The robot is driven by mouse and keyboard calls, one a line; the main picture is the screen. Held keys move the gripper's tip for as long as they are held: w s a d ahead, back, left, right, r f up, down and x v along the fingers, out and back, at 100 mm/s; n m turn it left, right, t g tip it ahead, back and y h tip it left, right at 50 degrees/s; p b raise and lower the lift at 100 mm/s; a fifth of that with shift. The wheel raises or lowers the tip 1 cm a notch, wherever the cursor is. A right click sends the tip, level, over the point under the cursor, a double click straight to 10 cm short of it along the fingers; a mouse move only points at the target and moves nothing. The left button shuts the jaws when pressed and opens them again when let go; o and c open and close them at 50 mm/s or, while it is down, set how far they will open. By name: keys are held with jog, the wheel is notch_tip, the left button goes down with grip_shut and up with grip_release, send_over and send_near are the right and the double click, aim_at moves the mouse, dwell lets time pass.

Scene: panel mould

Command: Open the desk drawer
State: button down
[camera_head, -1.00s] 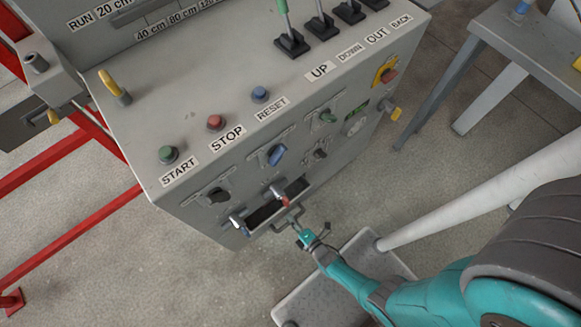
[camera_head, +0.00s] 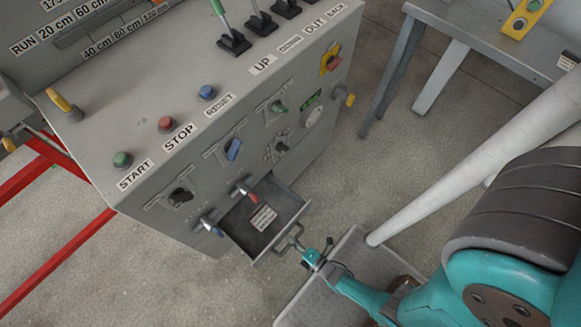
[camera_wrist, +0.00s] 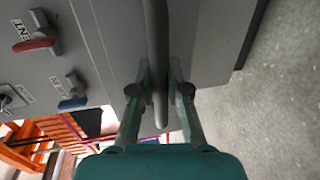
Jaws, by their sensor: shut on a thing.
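The desk drawer (camera_head: 273,236) in the lower front of the grey control desk stands pulled out in the head view, its grey inside showing. A small white labelled piece (camera_head: 263,218) lies in it. My gripper (camera_head: 301,245) is at the drawer's front, on its handle. In the wrist view, my gripper (camera_wrist: 159,95) has its two fingers closed around the dark bar handle (camera_wrist: 156,50), one finger on each side. The handle is partly hidden by my fingers in the head view.
The control desk (camera_head: 150,205) carries buttons, knobs and levers above the drawer. A red knob (camera_head: 252,197) and a blue knob (camera_head: 208,224) stick out beside the drawer opening. A grey table (camera_head: 470,40) stands at the upper right. Open floor (camera_head: 170,290) lies in front.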

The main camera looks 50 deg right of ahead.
jog(key=c, duration=1.1)
grip_release()
jog(key=shift+c, duration=0.2)
jog(key=shift+r, duration=0.1)
